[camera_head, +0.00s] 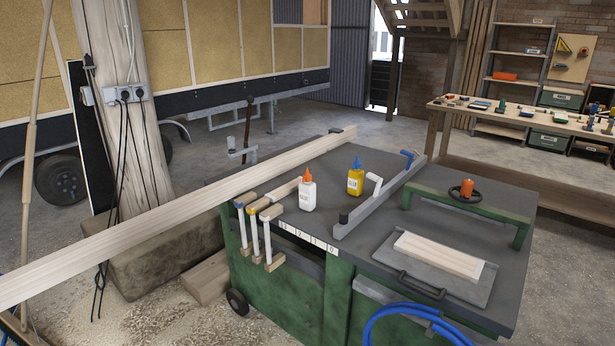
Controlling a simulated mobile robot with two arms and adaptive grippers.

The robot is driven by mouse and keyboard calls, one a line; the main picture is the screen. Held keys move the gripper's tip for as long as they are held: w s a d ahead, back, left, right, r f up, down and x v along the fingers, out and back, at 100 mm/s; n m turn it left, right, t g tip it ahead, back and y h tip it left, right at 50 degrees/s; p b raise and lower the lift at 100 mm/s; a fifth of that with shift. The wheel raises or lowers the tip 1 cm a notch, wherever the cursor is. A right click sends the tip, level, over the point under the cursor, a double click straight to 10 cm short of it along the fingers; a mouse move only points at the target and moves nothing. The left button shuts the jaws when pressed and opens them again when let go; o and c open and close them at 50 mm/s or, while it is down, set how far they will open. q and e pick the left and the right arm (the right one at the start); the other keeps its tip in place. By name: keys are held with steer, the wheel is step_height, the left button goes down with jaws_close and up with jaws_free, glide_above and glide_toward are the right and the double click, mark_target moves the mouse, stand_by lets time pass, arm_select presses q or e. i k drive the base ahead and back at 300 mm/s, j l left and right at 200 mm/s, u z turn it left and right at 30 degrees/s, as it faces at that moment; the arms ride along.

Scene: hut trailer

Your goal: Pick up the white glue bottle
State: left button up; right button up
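The white glue bottle (307,194) stands upright on the dark top of the green workbench (355,215). It has an orange cap and nozzle and a label on its front. A yellow glue bottle (355,179) with a blue cap stands upright behind it to the right, apart from it. Neither of my grippers shows in the head view.
A long wooden beam (170,225) crosses the bench's left side. Clamps (262,232) hang at the front left edge. A grey metal bar (380,198) lies right of the bottles. A green handle frame (465,205) and a tray with a wood block (440,255) occupy the right.

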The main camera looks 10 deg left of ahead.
mark_target(306, 190)
steer(key=i+j+z, duration=0.25)
steer(key=i+j, duration=0.2)
steer(key=j, duration=0.25)
steer(key=i+j+z, duration=0.15)
steer(key=j, duration=0.25)
steer(key=i+j+z, duration=0.15)
steer(key=j, duration=0.25)
steer(key=i, duration=0.1)
